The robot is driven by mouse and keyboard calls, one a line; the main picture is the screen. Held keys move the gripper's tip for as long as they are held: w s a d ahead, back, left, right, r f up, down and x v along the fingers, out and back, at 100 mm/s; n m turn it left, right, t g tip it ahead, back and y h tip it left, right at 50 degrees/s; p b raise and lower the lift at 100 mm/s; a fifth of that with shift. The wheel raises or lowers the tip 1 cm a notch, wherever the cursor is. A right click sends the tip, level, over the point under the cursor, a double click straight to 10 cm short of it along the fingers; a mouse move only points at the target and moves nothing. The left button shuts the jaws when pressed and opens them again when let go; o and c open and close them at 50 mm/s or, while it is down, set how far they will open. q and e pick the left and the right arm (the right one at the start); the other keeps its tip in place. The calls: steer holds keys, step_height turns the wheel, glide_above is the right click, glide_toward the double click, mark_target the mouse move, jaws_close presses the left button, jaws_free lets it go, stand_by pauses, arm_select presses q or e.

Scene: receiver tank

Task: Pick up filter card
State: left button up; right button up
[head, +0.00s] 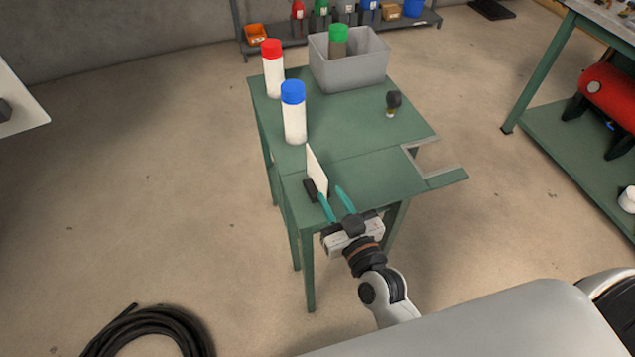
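The filter card (316,168) is a thin off-white card. It stands upright in a small black holder (311,190) near the front left corner of the green table (355,165). My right gripper (331,198) is at the table's front edge, with its two teal fingers apart and pointing at the card. The left finger's tip is close to the holder and the card's lower edge; I cannot tell whether it touches. Nothing shows between the fingers. My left gripper is not in view.
A blue-capped bottle (294,113) stands behind the card, with a red-capped bottle (272,70) farther back. A grey bin (350,66) holds a green-capped bottle (338,42). A small dark-knobbed item (392,102) stands at right, near a notch in the tabletop. The table's middle is clear.

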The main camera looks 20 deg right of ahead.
mark_target(326, 189)
steer(key=w, duration=0.3)
steer(key=shift+w+a, duration=0.2)
steer(key=shift+a, duration=0.15)
steer(key=w, duration=0.5)
steer(key=shift+w+a+p, duration=0.1)
steer(key=shift+w+p, duration=0.05)
steer(key=shift+p, duration=0.2)
jaws_close()
